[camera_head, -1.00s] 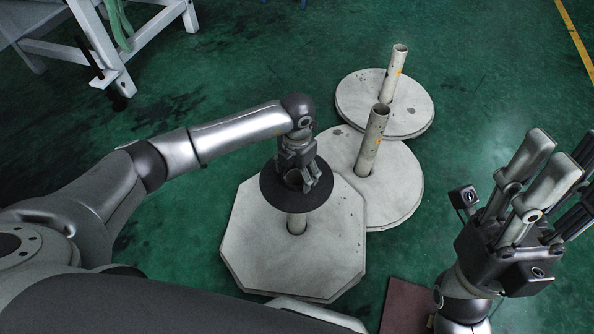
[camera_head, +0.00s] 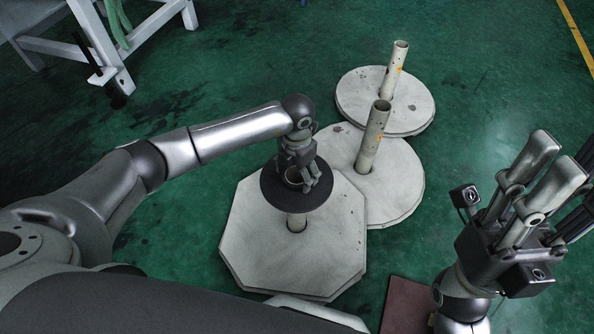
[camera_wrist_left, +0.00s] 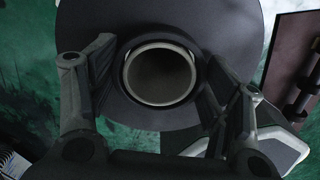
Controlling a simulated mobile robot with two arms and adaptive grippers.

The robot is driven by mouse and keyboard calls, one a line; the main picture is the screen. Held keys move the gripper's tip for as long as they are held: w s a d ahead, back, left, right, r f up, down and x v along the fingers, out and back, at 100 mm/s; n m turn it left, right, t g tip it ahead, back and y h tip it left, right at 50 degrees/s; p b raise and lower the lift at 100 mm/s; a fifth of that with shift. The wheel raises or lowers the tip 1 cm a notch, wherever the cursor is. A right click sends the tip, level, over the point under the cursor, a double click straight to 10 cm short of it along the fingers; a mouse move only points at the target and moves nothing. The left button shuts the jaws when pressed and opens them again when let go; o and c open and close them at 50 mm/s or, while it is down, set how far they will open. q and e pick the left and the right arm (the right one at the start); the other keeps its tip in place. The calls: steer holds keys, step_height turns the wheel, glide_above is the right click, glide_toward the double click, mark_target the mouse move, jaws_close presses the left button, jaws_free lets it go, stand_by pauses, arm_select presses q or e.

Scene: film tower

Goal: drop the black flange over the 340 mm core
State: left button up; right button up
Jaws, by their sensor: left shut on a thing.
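My left gripper (camera_head: 311,179) is shut on the black flange (camera_head: 273,190), a flat dark disc with a central hole. The flange is above the octagonal pale base (camera_head: 262,252), around or over the top of its short pale core (camera_head: 297,222). The core's lower part shows below the disc. In the left wrist view the flange (camera_wrist_left: 225,28) has a finger on each side of its hub, and a pale tube rim (camera_wrist_left: 161,76) shows inside the hole. How far the core passes through I cannot tell. My right gripper (camera_head: 560,160) is open and empty at right.
Two round pale bases stand behind, each with an upright tube: a middle tube (camera_head: 372,135) and a far tube (camera_head: 394,70). A white bench (camera_head: 75,48) stands at upper left. A brown board (camera_head: 404,302) lies at the lower edge. Green floor is clear at left.

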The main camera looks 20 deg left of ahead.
arm_select(q)
steer(key=shift+f, duration=0.5)
steer(key=o, duration=1.2)
step_height(320, 180, up, 12)
stand_by(0.4)
